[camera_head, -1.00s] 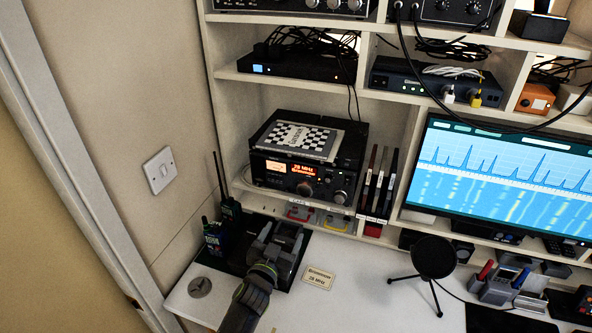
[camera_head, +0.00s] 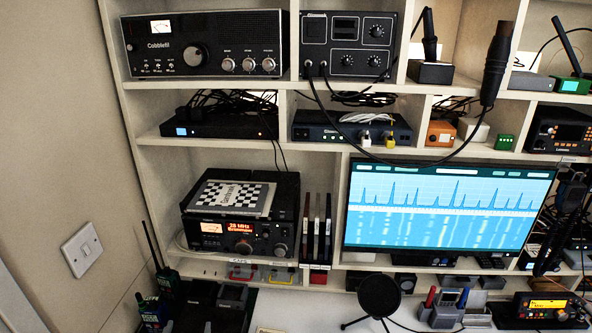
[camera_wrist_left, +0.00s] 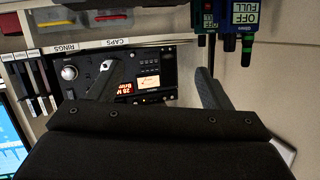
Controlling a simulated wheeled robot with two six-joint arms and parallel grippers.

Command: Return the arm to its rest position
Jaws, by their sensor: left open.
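My left gripper (camera_wrist_left: 160,72) shows in the wrist view with its two fingers spread and nothing between them. Behind the fingers is the front of the black radio (camera_wrist_left: 140,85) with its lit orange display, apart from them as far as I can tell. In the head view, dark grey shapes sit at the bottom edge near the handheld radios; I cannot tell clearly which of them are my gripper. My left arm's links are below the picture there. My right gripper is in neither view.
Two handheld radios (camera_head: 157,295) stand at the lower left by the wall. A microphone on a tripod (camera_head: 379,296) stands on the desk before the large monitor (camera_head: 446,208). Shelves (camera_head: 205,148) overhang the desk.

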